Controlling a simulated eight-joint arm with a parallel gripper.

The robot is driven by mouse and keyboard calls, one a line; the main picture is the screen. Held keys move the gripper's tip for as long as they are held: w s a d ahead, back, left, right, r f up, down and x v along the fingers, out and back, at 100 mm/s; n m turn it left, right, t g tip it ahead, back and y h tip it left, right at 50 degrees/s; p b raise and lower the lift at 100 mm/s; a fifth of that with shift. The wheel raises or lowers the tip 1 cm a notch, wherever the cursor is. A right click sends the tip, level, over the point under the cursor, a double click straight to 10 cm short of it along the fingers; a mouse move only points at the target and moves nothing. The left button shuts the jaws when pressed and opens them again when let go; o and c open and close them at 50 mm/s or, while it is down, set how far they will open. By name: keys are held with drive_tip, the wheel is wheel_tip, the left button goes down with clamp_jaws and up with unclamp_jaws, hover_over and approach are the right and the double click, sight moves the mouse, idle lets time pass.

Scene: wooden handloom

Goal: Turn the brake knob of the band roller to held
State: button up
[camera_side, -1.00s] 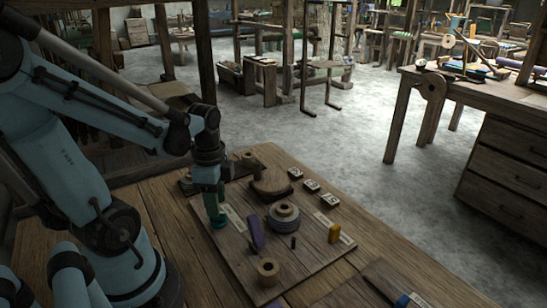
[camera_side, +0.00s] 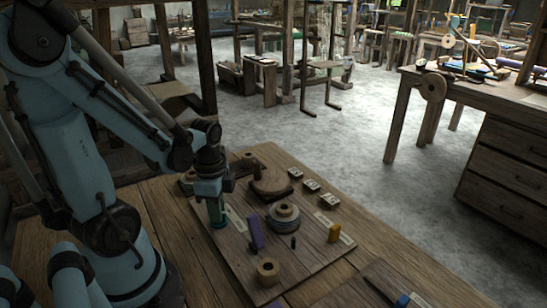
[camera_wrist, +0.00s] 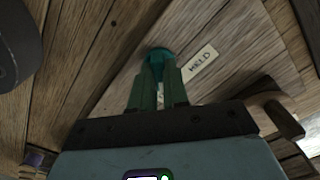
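A teal-green knob (camera_side: 218,217) stands at the left side of the wooden board in the side view, directly under my gripper (camera_side: 214,202). In the wrist view the knob (camera_wrist: 157,53) shows at the tips of my gripper (camera_wrist: 160,76). The two green fingers have a gap between them and reach the knob's sides. Whether they press on it cannot be told. A pale label reading HELD (camera_wrist: 201,64) lies on the board right of the knob. The knob's pointing direction is mostly hidden by the fingers.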

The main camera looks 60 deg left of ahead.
clamp_jaws()
drive_tip(key=shift+n, duration=0.3)
drive_tip(key=n, duration=1.1)
drive_tip(key=shift+n, duration=2.1)
drive_tip(key=o, duration=0.6)
unclamp_jaws()
